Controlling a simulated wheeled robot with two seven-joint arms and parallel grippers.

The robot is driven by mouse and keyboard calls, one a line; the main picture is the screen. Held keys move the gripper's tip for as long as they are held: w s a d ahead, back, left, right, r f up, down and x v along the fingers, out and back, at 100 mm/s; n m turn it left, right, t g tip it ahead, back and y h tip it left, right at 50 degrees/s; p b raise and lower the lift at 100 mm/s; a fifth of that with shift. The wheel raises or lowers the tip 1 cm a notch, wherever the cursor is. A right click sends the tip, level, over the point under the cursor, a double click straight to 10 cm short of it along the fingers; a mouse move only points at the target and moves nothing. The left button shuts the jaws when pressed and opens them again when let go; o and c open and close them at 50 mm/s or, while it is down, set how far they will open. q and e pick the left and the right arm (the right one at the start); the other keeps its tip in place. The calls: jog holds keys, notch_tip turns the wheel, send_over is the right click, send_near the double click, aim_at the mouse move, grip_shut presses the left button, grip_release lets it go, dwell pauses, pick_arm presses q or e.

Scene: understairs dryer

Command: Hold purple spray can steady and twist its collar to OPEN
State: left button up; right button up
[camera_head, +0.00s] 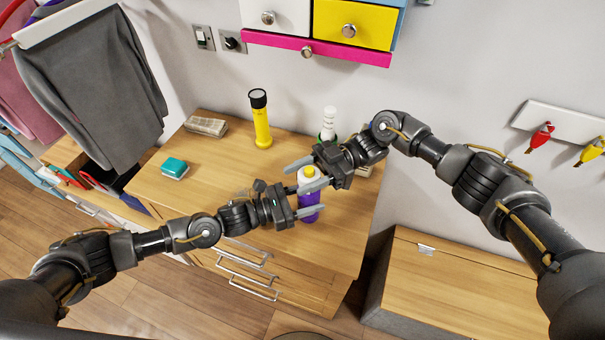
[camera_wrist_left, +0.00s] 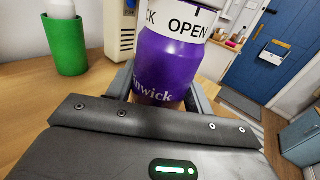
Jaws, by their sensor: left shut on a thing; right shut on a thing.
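The purple spray can (camera_head: 308,201) stands upright near the front right of the wooden cabinet top, with a white collar and a yellow top (camera_head: 308,171). In the left wrist view the purple can body (camera_wrist_left: 172,68) fills the middle. The white band (camera_wrist_left: 190,24) above it reads "OPEN", with part of another word to its left. My left gripper (camera_head: 306,204) is shut on the can body, a finger on each side. My right gripper (camera_head: 306,175) comes from the right and is shut around the collar at the top. Its exact contact is partly hidden.
A yellow torch (camera_head: 262,122), a teal-topped sponge (camera_head: 175,168) and a grey-brown bundle (camera_head: 206,126) stand farther back. A white-topped green container (camera_head: 328,124) is behind my right gripper and shows in the left wrist view (camera_wrist_left: 66,45). Drawers hang above. The cabinet's left front is clear.

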aim_at(304, 177)
jog(key=shift+s+f+n+g+h, duration=0.1)
jog(key=shift+s+n+g+h, duration=0.1)
jog(key=shift+n+g+h, duration=0.4)
jog(key=shift+w+d, duration=0.15)
jog(key=o, duration=1)
jog(key=shift+r, duration=0.2)
notch_tip(304, 177, up, 10)
jog(key=shift+f, duration=0.15)
